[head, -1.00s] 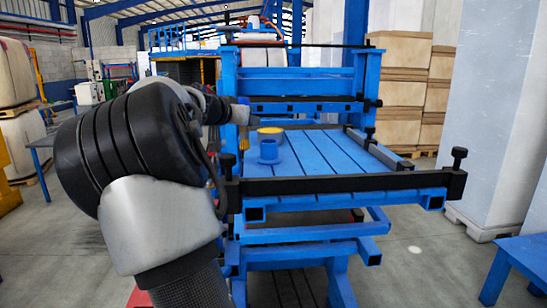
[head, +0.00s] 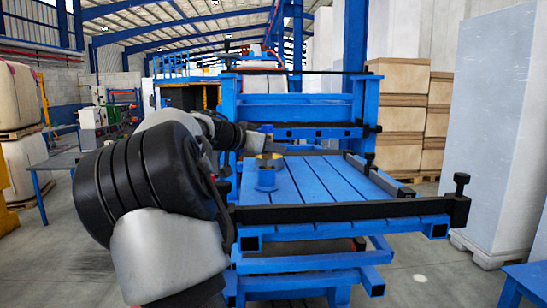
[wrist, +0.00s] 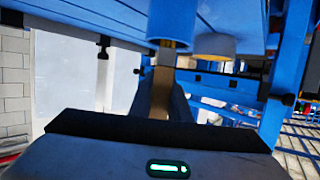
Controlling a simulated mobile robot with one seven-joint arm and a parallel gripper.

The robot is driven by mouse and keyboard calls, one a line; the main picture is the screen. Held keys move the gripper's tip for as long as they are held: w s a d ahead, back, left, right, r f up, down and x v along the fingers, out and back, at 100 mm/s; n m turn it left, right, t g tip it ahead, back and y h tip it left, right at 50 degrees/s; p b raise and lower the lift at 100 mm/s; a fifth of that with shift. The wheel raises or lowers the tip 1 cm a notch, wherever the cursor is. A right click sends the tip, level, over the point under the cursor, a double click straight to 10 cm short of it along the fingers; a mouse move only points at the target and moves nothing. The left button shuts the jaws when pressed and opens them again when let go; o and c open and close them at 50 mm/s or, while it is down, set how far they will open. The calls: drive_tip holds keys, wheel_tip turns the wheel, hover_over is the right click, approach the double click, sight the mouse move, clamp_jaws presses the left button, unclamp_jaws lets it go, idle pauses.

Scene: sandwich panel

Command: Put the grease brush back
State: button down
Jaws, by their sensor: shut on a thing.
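The blue cup-like holder (head: 267,180) stands upright near the left edge of the blue slatted table (head: 330,178). My gripper (head: 266,147) is just above it. The wrist view appears upside down, with the table at the top. There my gripper (wrist: 165,95) is shut on the brownish grease brush (wrist: 166,60). The brush lines up with the mouth of the blue holder (wrist: 173,25). I cannot tell how far, if at all, its end is inside. A pale cylinder (wrist: 208,45) stands beside the holder.
A black rail with knobs (head: 345,211) runs along the table's front edge. The blue press frame (head: 300,108) rises behind. Most of the slatted top right of the holder is clear. Stacked boxes (head: 400,115) and pale panels (head: 500,120) stand to the right.

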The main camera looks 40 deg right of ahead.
drive_tip(key=shift+f, duration=1)
drive_tip(key=c, duration=1.7)
unclamp_jaws()
drive_tip(key=shift+o, duration=0.2)
drive_tip(key=w+b+v, duration=0.1)
drive_tip(key=b+v, duration=0.1)
drive_tip(key=v, duration=1)
drive_tip(key=shift+s, duration=0.5)
